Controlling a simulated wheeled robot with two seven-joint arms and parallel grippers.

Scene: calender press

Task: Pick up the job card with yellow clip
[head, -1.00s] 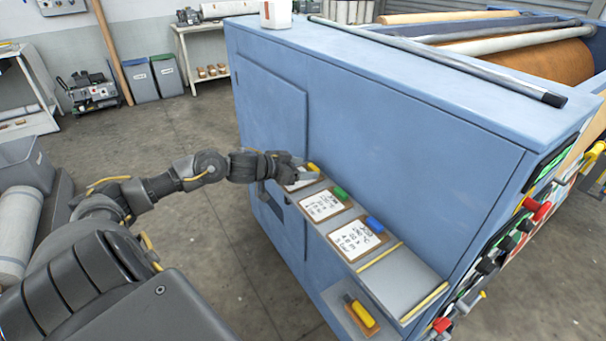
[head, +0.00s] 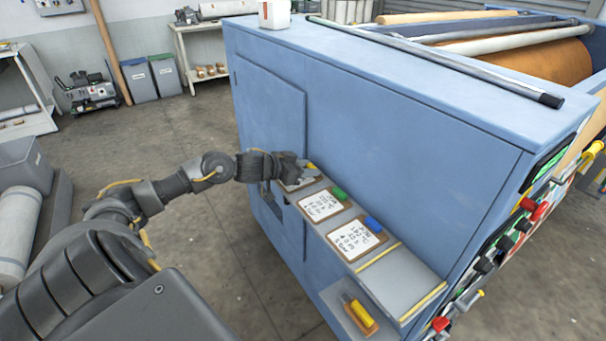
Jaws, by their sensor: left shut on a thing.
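The job card with the yellow clip (head: 311,168) is at the far left end of the sloped grey ledge on the blue cabinet. My left gripper (head: 303,174) is shut on it and covers most of the card; only bits of the clip and board show. Beside it on the ledge lie a card with a green clip (head: 321,206) and a card with a blue clip (head: 356,238). I cannot tell whether the held card still touches the ledge. My right gripper is not in view.
The blue cabinet (head: 400,140) rises directly behind the ledge (head: 405,282). A yellow-handled tool (head: 360,313) lies on a lower shelf. Control knobs and a red handle (head: 540,211) stick out at the right.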

